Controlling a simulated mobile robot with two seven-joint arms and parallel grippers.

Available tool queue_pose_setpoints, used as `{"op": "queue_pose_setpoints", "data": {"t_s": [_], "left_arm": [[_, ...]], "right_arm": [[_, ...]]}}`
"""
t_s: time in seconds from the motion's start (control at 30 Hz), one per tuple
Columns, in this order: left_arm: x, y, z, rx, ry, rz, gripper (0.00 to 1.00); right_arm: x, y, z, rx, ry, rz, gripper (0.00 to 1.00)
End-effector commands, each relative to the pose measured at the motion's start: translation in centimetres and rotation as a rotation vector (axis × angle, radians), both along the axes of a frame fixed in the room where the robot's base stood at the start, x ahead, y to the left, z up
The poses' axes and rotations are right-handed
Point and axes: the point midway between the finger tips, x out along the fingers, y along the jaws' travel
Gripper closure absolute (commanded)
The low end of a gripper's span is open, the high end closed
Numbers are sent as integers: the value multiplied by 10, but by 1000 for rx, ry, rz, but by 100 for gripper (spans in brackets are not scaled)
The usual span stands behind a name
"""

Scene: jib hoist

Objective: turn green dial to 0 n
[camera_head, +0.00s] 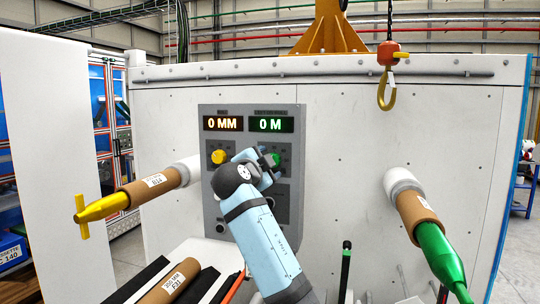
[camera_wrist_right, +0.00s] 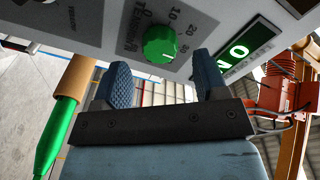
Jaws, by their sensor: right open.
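The green dial (camera_wrist_right: 166,46) is a ribbed round knob with a white pointer line, beside a printed scale on a grey control panel. My right gripper (camera_wrist_right: 161,62) is open. In the wrist view its blue fingertips stand on either side of the dial with a gap at each side; I cannot tell the depth between them. In the head view my right gripper (camera_head: 268,162) is at the panel (camera_head: 240,208) and hides most of the green dial (camera_head: 276,159). The green display (camera_head: 270,124) above it reads 0 M. My left gripper is not in view.
A yellow dial (camera_head: 218,157) sits left of the green one, under an amber display (camera_head: 222,123) reading 0 MM. Rolls on spindles stick out at left (camera_head: 152,184) and right (camera_head: 417,218). A hoist hook (camera_head: 386,92) hangs at upper right. More rolls (camera_head: 170,281) lie at the lower left.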

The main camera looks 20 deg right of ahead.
Motion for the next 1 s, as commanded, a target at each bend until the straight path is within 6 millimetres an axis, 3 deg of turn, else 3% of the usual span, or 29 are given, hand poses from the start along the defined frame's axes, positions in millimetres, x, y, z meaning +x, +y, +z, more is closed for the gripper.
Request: {"op": "queue_pose_setpoints", "data": {"t_s": [0.2,0.57,0.8,1.0], "left_arm": [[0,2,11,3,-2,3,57],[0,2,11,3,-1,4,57],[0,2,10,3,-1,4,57],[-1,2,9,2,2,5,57]], "right_arm": [[20,-17,1,-1,1,0,34],[25,-20,-1,0,0,1,34],[24,-20,-1,1,1,0,83],[24,-20,-1,-4,5,0,83]]}}
